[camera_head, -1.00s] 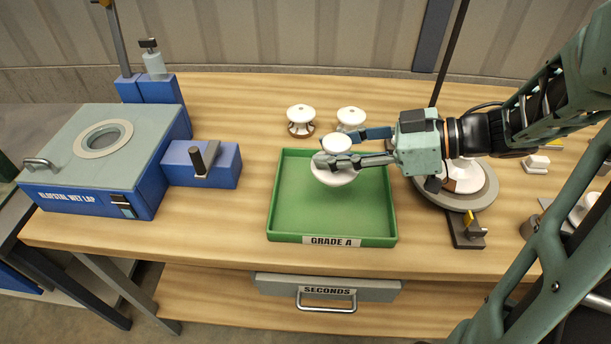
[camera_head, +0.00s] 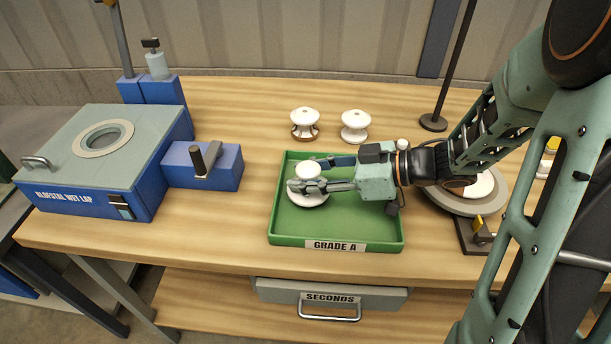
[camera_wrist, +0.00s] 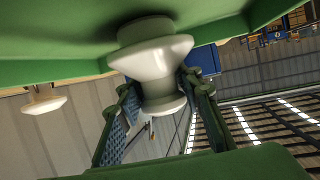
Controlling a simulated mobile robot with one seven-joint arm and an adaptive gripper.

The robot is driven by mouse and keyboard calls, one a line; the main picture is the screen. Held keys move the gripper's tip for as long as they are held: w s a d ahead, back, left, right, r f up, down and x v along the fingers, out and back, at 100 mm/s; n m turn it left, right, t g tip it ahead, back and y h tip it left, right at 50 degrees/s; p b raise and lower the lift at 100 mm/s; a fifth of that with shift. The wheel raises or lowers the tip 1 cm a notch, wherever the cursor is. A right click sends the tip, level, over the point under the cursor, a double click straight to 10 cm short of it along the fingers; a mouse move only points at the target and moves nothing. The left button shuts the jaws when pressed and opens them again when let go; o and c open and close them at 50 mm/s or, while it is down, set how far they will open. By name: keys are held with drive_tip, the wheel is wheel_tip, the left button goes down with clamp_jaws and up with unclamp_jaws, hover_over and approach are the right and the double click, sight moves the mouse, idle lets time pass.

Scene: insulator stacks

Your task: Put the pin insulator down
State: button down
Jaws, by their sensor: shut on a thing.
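A white pin insulator (camera_head: 308,198) is between the fingers of my gripper (camera_head: 318,176), over the left part of the green tray marked GRADE A (camera_head: 345,226). The gripper is shut around its upper part, and the wide lower skirt shows below the fingers. In the wrist view the insulator (camera_wrist: 158,62) sits between the two fingers (camera_wrist: 165,105), its broad end against or very close to the green tray surface (camera_wrist: 60,65). I cannot tell for certain whether it touches the tray floor. The rest of the tray is empty.
Two more insulators stand behind the tray, one with a brown base (camera_head: 305,123) and one white (camera_head: 355,126). A blue lap machine (camera_head: 110,170) is at the left. A round grey plate (camera_head: 490,203) is at the right. The SECONDS drawer (camera_head: 330,296) is below.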

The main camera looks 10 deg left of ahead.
drive_tip(key=c, duration=1.4)
unclamp_jaws()
drive_tip(key=shift+o, duration=0.2)
drive_tip(key=p+v, duration=0.1)
drive_tip(key=v, duration=1.1)
drive_tip(key=shift+w, duration=0.1)
